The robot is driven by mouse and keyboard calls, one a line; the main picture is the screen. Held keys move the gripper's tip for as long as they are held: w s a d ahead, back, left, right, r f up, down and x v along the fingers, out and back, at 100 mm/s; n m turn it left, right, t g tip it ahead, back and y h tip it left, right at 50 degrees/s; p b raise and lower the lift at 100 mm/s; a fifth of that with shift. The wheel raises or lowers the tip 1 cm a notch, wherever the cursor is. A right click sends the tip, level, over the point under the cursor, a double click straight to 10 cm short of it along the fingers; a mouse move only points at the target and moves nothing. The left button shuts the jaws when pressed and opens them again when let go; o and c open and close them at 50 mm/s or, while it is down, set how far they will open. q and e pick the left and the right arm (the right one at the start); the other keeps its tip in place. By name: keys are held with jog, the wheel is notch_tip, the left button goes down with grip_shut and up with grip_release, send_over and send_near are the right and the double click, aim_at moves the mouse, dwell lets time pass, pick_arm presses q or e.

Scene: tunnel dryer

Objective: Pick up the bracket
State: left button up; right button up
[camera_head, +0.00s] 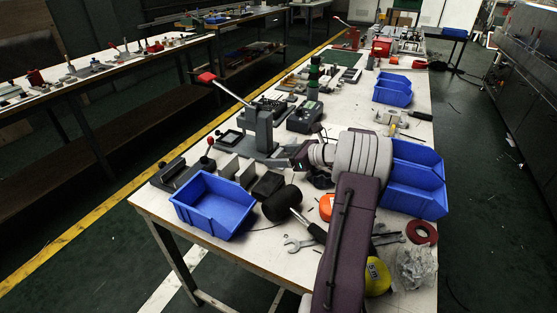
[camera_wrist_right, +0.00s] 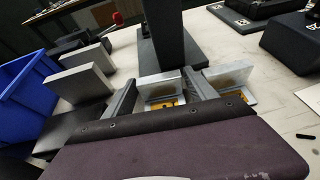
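My right gripper (camera_head: 293,155) reaches over the workbench from the right, beside the base of the grey lever press. In the right wrist view its two fingers (camera_wrist_right: 158,92) are apart. A silver angled bracket with a yellowish inner face (camera_wrist_right: 160,88) shows between them, low on the bench. A similar silver and yellowish piece (camera_wrist_right: 232,78) shows just right of the right-hand finger. I cannot tell whether the two are joined behind that finger. No finger is clearly closed on either. In the head view the bracket is hidden by my gripper. My left gripper is not in view.
The press (camera_head: 264,130) with its red-tipped lever stands close to my right gripper. A blue bin (camera_head: 213,205), grey blocks (camera_head: 229,166) and a black mallet (camera_head: 281,203) lie in front. Blue bins (camera_head: 416,180) stand at the right edge. Wrenches and tape crowd the near corner.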

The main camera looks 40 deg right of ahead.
jog(key=c, duration=1.2)
notch_tip(320, 180, up, 5)
jog(key=p, duration=0.2)
jog(key=shift+f+p, duration=0.1)
jog(key=shift+p, duration=0.2)
jog(key=s+a+r, duration=0.2)
jog(key=s, duration=0.1)
jog(key=s+a+r+p, duration=0.1)
jog(key=s+a+r, duration=0.1)
jog(key=s, duration=0.1)
jog(key=s+a+r+p, duration=0.1)
jog(key=s+a+r, duration=0.1)
jog(key=s+a, duration=0.1)
jog(key=shift+a+r, duration=0.1)
